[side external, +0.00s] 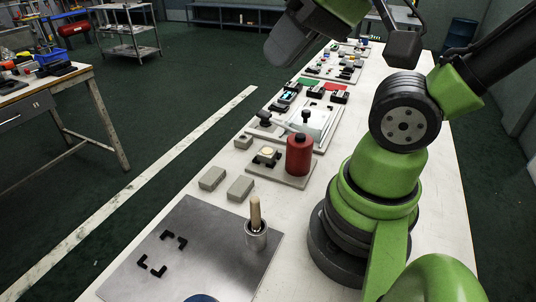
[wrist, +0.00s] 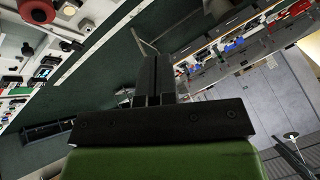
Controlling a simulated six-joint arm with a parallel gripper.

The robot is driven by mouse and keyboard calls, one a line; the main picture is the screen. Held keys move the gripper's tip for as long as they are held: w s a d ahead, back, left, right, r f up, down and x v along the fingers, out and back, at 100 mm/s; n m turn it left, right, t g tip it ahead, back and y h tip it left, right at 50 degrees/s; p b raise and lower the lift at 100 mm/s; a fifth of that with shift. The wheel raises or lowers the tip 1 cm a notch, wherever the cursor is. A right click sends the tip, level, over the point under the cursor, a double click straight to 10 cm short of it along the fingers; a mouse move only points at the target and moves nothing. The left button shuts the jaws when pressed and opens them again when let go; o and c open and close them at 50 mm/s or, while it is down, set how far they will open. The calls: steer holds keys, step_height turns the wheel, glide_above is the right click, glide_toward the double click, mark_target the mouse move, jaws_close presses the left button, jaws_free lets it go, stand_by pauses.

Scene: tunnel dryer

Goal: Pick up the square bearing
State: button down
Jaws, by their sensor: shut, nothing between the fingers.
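My gripper (wrist: 153,62) is shut and empty in the wrist view, pointing out over the room and away from the bench top. Its fingertips are not clearly seen in the side view, where my arm runs out of the top edge. I cannot single out a square bearing for certain in either view. In the side view, several small parts, too small to name, sit on plates along the far half of the white bench (side external: 416,190).
A metal plate (side external: 190,255) with black corner brackets (side external: 173,239) and a wooden-handled tool in a cup (side external: 256,236) lies in front. Grey blocks (side external: 212,178) and a red cylinder (side external: 299,156) stand beyond it. A side table (side external: 40,105) is across the floor.

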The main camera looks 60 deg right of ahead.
steer(key=c, duration=0.5)
jaws_free()
steer(key=n+g+h, duration=0.2)
steer(key=n+g, duration=0.5)
steer(key=n, duration=1.5)
glide_above(266, 153)
step_height(266, 153, down, 23)
steer(key=shift+w+f, duration=0.1)
steer(key=shift+f, duration=3.15)
